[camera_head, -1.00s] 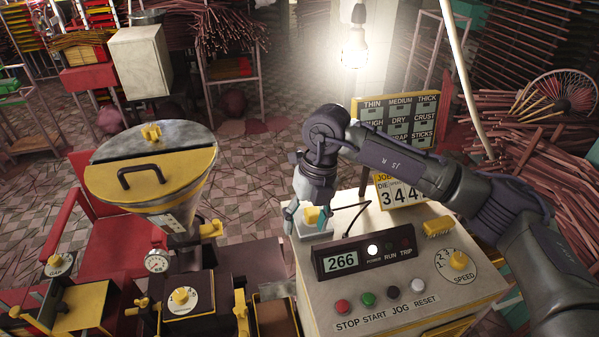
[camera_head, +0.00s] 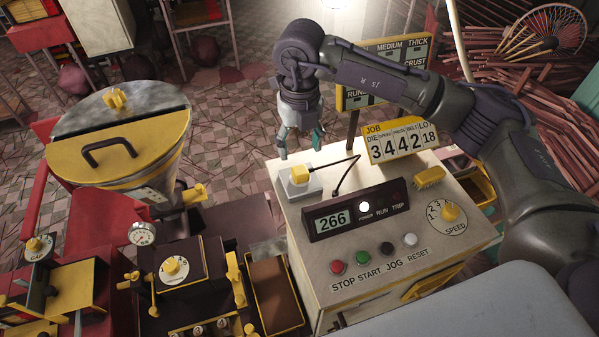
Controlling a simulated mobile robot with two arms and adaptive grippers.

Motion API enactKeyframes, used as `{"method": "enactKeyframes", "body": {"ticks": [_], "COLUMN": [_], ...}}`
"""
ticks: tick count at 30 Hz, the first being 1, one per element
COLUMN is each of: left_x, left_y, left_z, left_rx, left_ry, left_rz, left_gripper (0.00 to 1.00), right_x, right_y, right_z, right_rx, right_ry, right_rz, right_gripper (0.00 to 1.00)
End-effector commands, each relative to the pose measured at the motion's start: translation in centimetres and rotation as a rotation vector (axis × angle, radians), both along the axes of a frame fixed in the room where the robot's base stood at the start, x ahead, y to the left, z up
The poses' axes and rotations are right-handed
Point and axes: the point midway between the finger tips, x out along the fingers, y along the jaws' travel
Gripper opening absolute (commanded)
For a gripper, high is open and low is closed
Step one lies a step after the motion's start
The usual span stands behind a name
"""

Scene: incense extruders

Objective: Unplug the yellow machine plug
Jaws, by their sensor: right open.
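The yellow machine plug (camera_head: 300,173) sits in a pale socket block (camera_head: 297,190) at the back left corner of the cream control cabinet. A dark cord runs from the plug's right side towards the display box. My right gripper (camera_head: 300,146) is open and empty, pointing down above and just behind the plug, apart from it in the picture. Its fingers are teal-tipped. My left gripper is not in view.
The display box (camera_head: 355,209) reading 266, colored buttons (camera_head: 374,255) and speed knob (camera_head: 449,211) are on the cabinet top. A job counter (camera_head: 400,145) stands behind. The hopper machine (camera_head: 120,140) is at left.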

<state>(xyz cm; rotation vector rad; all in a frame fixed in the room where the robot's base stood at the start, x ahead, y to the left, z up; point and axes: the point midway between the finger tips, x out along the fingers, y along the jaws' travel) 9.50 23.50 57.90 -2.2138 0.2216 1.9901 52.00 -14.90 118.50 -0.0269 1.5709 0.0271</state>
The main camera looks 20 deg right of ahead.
Motion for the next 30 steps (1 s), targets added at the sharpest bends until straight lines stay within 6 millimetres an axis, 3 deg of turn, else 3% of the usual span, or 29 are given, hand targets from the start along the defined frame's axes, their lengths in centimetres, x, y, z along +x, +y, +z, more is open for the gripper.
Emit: {"method": "enactKeyframes", "body": {"ticks": [9,15,30], "left_x": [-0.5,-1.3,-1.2], "left_y": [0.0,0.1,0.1], "left_z": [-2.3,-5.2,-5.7], "left_rx": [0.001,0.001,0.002], "left_ry": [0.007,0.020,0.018], "left_rz": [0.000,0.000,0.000], "left_gripper": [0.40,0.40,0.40], "right_x": [-0.1,0.0,0.0], "right_y": [0.0,0.0,0.0], "right_z": [-4.6,-7.4,-8.0], "right_rx": [0.000,0.000,0.000], "right_ry": [0.002,0.000,0.000], "right_rz": [0.000,0.000,0.000], "right_gripper": [0.62,0.62,0.62]}}
